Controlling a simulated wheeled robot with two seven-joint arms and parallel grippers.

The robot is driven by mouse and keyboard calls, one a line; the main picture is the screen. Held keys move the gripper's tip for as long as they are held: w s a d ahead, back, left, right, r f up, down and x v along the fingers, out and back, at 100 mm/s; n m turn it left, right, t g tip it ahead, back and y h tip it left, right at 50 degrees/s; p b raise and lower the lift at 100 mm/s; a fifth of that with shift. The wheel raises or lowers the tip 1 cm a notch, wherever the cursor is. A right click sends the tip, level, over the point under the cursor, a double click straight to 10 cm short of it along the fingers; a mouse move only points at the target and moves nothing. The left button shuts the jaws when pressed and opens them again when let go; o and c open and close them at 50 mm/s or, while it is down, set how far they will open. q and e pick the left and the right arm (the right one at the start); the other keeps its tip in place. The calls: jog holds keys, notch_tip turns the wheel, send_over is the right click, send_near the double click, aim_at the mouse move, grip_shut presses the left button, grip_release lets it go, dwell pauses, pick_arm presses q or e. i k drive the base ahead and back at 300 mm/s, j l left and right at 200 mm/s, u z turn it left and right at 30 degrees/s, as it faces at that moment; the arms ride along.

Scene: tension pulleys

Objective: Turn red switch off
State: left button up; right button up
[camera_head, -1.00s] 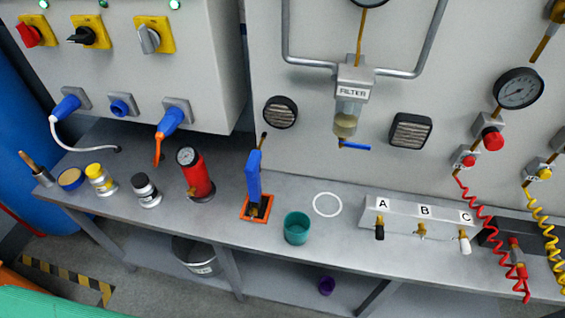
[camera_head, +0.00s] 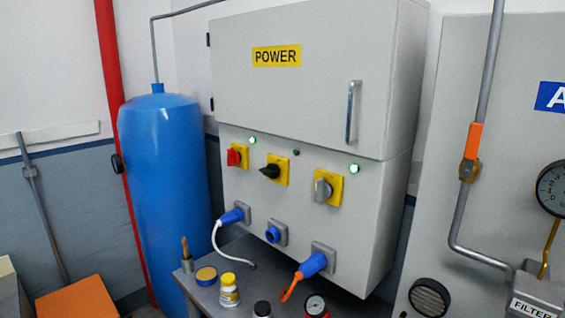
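The red switch (camera_head: 235,157) is a rotary knob on a yellow plate, at the left of a row of three on the grey power cabinet (camera_head: 310,85). A green lamp (camera_head: 252,141) is lit just above and to its right. Beside it are a black switch (camera_head: 272,171) and a grey switch (camera_head: 322,188), each on a yellow plate. A second green lamp (camera_head: 354,169) is lit by the grey switch, and the lamp (camera_head: 296,152) above the black one looks dark. Neither of my grippers shows in this view.
Below the switches, a blue plug with a white cable (camera_head: 232,216), an empty blue socket (camera_head: 276,233) and a blue plug with an orange cable (camera_head: 310,266) stick out. A blue tank (camera_head: 168,190) stands left of the cabinet.

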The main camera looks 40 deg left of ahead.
aim_at(233, 158)
jog(key=u, duration=1.6)
